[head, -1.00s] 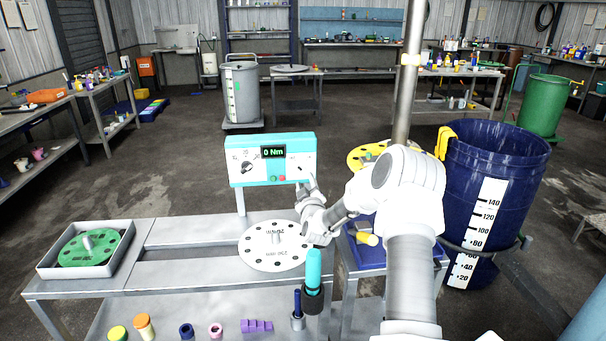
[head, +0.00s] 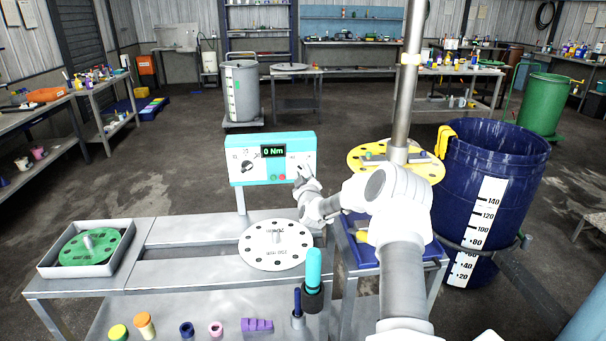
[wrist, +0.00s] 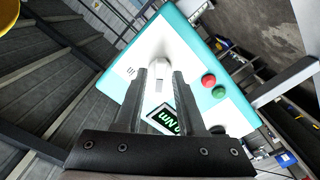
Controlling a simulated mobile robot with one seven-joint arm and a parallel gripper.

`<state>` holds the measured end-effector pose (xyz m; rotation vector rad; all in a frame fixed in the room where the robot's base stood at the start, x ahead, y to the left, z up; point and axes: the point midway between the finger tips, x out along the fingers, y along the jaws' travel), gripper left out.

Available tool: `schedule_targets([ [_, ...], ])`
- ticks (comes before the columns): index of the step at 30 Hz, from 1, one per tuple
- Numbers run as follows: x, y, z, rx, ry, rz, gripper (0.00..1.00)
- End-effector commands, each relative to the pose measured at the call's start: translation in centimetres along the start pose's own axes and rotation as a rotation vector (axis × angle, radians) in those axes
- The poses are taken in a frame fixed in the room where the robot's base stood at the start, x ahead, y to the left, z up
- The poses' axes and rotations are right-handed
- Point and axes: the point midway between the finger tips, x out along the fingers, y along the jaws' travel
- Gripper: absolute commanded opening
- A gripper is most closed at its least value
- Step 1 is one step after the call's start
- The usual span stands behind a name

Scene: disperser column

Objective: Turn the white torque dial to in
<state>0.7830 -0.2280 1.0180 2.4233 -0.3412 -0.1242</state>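The control box (head: 273,147) is turquoise and white and stands on a post behind the bench. Its display (head: 273,151) reads 0 Nm. The white torque dial (wrist: 157,76) is on the right part of the panel; in the head view my gripper largely hides it. My gripper (head: 302,173) is at the front of the panel. In the wrist view its two dark fingers (wrist: 159,78) are apart, with the white dial between and just beyond their tips. I cannot tell whether they touch it. The dial's pointing direction is unclear.
A dark knob (head: 246,167) is on the panel's left. A red button (wrist: 208,81) and a green button (wrist: 218,92) sit near the dial. A white perforated disc (head: 262,258) lies on the bench below. A metal column (head: 408,90) and blue drum (head: 495,165) stand at the right.

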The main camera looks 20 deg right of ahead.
Motion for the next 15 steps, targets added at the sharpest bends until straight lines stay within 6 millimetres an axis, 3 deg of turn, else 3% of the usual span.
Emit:
schedule_targets([
  [1,-0.01,0.01,-0.01,0.000,0.000,0.000,0.28],
  [6,-0.01,0.02,-0.01,0.000,0.000,0.000,0.00],
  [15,-0.01,0.01,0.01,0.001,0.000,0.001,0.00],
])
